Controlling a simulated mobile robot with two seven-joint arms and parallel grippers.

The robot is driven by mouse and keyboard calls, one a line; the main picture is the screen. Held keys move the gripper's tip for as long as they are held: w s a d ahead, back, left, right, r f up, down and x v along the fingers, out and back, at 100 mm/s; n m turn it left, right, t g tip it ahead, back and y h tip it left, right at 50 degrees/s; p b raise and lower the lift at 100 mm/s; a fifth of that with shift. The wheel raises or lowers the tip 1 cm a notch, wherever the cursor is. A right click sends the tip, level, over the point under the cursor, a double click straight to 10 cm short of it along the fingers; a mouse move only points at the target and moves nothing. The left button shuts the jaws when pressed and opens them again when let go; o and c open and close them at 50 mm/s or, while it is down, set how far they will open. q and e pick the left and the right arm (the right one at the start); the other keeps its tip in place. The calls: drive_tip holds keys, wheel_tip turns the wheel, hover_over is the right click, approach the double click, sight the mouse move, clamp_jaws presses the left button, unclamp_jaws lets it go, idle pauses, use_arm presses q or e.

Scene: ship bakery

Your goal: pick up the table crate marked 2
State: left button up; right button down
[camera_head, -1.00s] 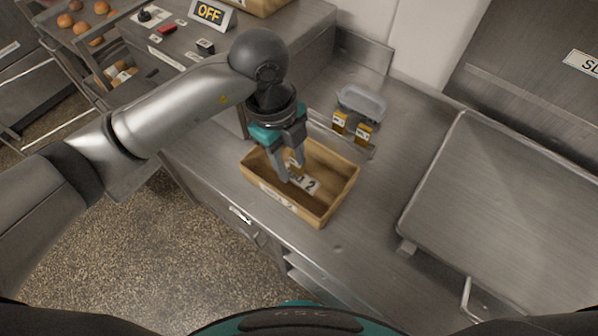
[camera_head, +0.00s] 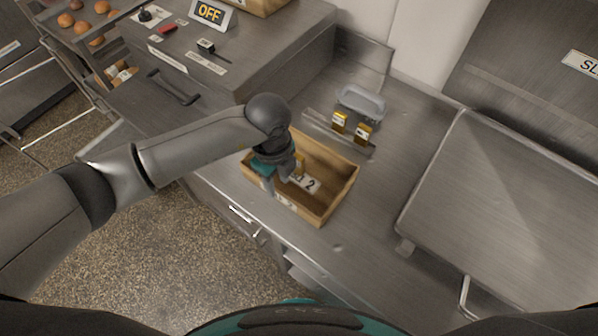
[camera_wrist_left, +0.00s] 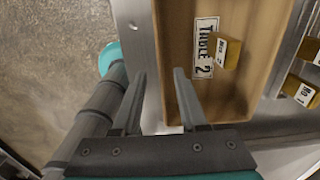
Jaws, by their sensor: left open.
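The table crate marked 2 is an open wooden box (camera_head: 342,192) on the steel counter in the head view. A white label reading "Table 2" (camera_head: 307,184) shows inside it. The crate also shows in the wrist view (camera_wrist_left: 252,75), with a small labelled yellow-brown block (camera_wrist_left: 227,53) in it by the label. My left gripper (camera_head: 279,186) is low over the crate's near left wall. In the wrist view its open fingers (camera_wrist_left: 160,73) appear on either side of that wall, one outside and one over the inside. Contact cannot be told. My right gripper is not in view.
Two small labelled blocks (camera_head: 362,134) and a grey tray (camera_head: 361,102) stand behind the crate. A large steel sheet (camera_head: 505,200) lies to the right. A raised steel unit with an "OFF" sign (camera_head: 210,13) stands at the back left. Bare counter lies right of the crate.

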sight(278, 189)
use_arm(q)
drive_tip(key=shift+a+f, duration=0.1)
drive_tip(key=shift+f, duration=2.05)
drive_tip(key=shift+c, duration=0.4)
clamp_jaws()
drive_tip(key=shift+w+r, duration=0.1)
